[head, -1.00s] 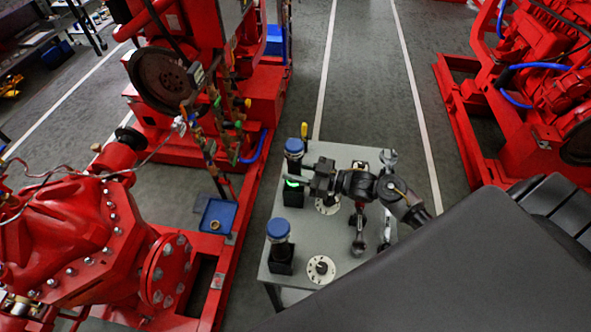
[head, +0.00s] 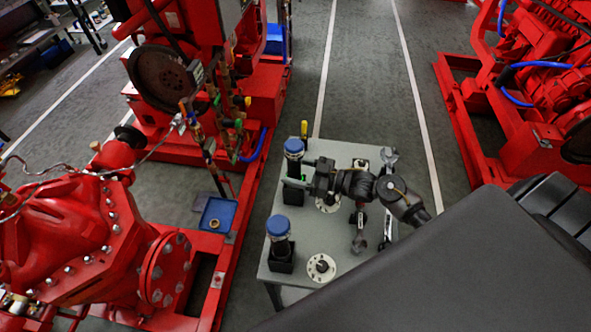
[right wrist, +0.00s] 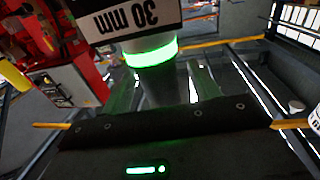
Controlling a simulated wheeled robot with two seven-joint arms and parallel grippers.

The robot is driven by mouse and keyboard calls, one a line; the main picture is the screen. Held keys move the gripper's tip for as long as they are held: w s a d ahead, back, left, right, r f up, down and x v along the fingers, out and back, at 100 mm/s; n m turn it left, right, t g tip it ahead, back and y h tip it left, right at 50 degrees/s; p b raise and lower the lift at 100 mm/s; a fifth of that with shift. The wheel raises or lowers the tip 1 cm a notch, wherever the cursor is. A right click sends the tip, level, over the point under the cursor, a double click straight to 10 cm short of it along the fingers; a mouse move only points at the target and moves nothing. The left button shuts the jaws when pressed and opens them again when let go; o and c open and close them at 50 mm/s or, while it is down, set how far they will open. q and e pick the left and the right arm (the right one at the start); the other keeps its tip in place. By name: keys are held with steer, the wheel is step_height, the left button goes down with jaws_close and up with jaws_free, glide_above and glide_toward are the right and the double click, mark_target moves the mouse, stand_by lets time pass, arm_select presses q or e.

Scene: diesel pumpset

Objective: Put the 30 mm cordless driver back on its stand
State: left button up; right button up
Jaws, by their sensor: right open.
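The 30 mm cordless driver (head: 294,148) has a blue cap and stands upright at the far left of the grey table, over a black stand (head: 292,197). My right gripper (head: 296,172) reaches it from the right, with its fingers spread around the lower body. The fingers hide where driver and stand meet, so I cannot tell how deep it sits. In the right wrist view, the driver (right wrist: 150,45) shows an upside-down "30 mm" label and a lit green ring between the open fingers (right wrist: 158,85). My left gripper is not in view.
A second blue-capped driver (head: 278,230) stands nearer on the table (head: 336,240). Round dials (head: 321,268) and wrenches (head: 360,228) lie to the right. A red pump skid with a blue tray (head: 217,215) stands left. The floor aisle beyond the table is clear.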

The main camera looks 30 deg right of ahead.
mark_target(295, 144)
step_height(295, 144, up, 15)
steer(key=p, duration=1)
steer(key=shift+w+a, duration=0.1)
